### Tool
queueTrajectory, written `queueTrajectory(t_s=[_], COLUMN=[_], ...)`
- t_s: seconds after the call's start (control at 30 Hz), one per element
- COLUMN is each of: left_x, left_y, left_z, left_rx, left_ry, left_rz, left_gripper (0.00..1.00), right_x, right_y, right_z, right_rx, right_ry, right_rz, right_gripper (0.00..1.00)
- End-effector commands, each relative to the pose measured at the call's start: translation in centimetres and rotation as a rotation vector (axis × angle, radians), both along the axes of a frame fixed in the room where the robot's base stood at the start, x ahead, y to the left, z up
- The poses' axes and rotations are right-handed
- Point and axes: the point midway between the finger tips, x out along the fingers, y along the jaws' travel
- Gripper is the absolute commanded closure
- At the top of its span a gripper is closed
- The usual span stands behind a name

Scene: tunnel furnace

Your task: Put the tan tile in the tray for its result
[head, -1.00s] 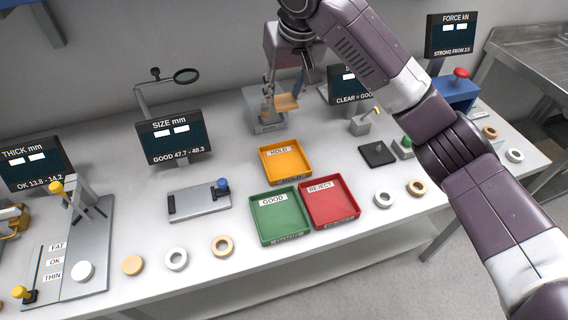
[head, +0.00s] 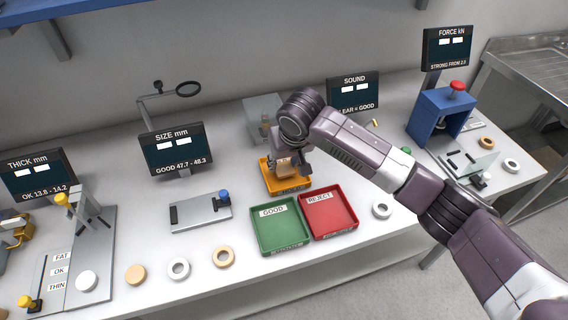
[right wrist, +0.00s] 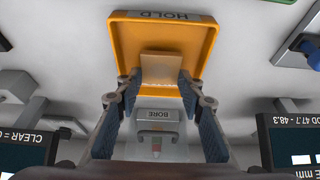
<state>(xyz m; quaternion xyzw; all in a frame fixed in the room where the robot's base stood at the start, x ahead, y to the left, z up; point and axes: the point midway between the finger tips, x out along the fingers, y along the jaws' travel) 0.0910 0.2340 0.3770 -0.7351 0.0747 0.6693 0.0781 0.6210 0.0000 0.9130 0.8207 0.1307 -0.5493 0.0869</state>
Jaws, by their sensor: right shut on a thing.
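The tan tile (right wrist: 160,67) is between the blue-padded fingers of my right gripper (right wrist: 159,84) in the right wrist view. In the head view the right gripper (head: 287,160) is over the orange HOLD tray (head: 290,186) and partly covers it. The tray also shows in the right wrist view (right wrist: 207,42), behind the tile. I cannot tell whether the tile touches the tray floor. The green GOOD tray (head: 280,238) and the red REJECT tray (head: 331,222) stand in front of the HOLD tray and look empty. My left gripper is not in view.
A grey block fixture (head: 262,107) stands behind the HOLD tray; its BORE label (right wrist: 157,115) shows in the wrist view. The size gauge plate (head: 200,213) lies left of the trays. Tan and white rings lie along the front edge. A blue press (head: 440,112) stands right.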

Motion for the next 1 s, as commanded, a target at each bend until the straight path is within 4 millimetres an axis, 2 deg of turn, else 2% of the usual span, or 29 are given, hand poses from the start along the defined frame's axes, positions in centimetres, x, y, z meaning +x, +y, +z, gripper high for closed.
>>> queueTrajectory(t_s=[0.13, 0.47, 0.5, 0.6, 0.87, 1.0], left_x=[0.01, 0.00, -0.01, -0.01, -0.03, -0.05], left_y=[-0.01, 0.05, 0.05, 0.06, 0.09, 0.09], left_z=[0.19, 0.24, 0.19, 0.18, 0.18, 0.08], left_rx=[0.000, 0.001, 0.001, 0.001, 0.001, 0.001], left_ry=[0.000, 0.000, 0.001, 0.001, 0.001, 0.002], left_rz=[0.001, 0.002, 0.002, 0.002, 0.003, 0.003], left_gripper=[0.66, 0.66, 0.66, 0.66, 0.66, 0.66], right_x=[0.02, 0.02, 0.04, 0.03, 0.02, -0.16], right_y=[-0.02, 0.02, 0.01, 0.02, 0.03, 0.00], right_z=[-1.26, -1.49, -1.46, -1.47, -1.44, -0.79], right_rx=[0.000, 0.001, 0.001, 0.001, 0.000, 0.001], right_ry=[-0.001, -0.002, -0.002, -0.002, -0.002, -0.002], right_rz=[0.000, 0.000, 0.000, 0.000, 0.001, 0.001], right_gripper=[0.89, 0.89, 0.60, 0.49, 0.47, 0.47])
